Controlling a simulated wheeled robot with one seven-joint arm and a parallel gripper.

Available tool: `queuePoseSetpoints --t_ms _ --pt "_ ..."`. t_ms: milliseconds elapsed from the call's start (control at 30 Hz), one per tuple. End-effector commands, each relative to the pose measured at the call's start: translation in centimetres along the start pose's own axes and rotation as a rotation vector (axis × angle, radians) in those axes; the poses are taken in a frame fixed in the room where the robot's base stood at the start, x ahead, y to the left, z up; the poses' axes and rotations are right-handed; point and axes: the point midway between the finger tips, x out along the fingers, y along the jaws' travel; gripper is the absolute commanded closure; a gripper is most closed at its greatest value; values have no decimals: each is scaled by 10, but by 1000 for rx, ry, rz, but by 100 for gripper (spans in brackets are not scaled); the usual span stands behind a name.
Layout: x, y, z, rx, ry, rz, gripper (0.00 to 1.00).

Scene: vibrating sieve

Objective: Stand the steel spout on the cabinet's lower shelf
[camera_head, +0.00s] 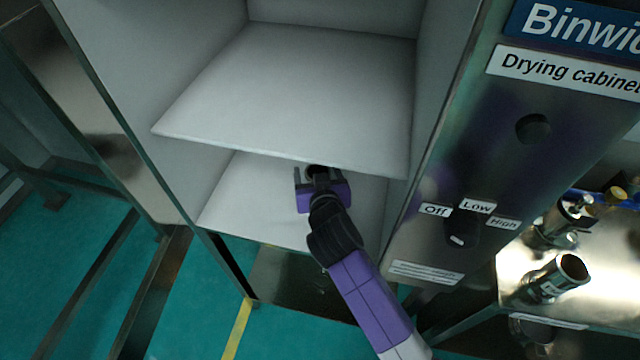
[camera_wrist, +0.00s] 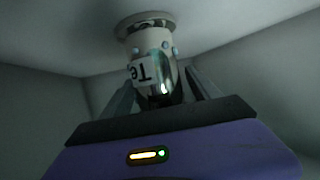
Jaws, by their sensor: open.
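The steel spout (camera_wrist: 162,72) is a shiny tapered tube with a white label, partly readable as "Te", and a round flange. In the wrist view its flange appears to rest against a pale surface, and the label reads upside down. In the head view only its dark round mouth (camera_head: 317,172) shows, just under the upper shelf's front edge, above the lower shelf (camera_head: 240,205). My gripper (camera_head: 319,177) reaches into the lower compartment. Its jaws are open, with one finger on each side of the spout; the wrist view (camera_wrist: 163,88) cannot settle whether they touch it.
The upper shelf (camera_head: 290,90) overhangs my gripper closely. The control panel (camera_head: 465,190) stands to the right. A steel table (camera_head: 610,265) at far right bears another labelled metal tube (camera_head: 553,280) and other metal fittings (camera_head: 560,222). The lower shelf's left part is clear.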

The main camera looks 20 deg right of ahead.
Motion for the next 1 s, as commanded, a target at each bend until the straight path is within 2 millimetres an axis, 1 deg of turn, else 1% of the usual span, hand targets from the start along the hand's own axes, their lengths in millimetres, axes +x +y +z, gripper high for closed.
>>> queuePoseSetpoints --t_ms 167,300,500,600,700,1000 --pt "-32 0 2 -1 -1 -1 29" --pt "-62 -1 3 -1 -2 -3 29" --pt "-96 0 2 0 -1 -2 29" --pt "-106 0 2 0 -2 0 29" --pt "-112 0 1 -1 -1 0 29" --pt "-114 0 1 0 -1 0 29"
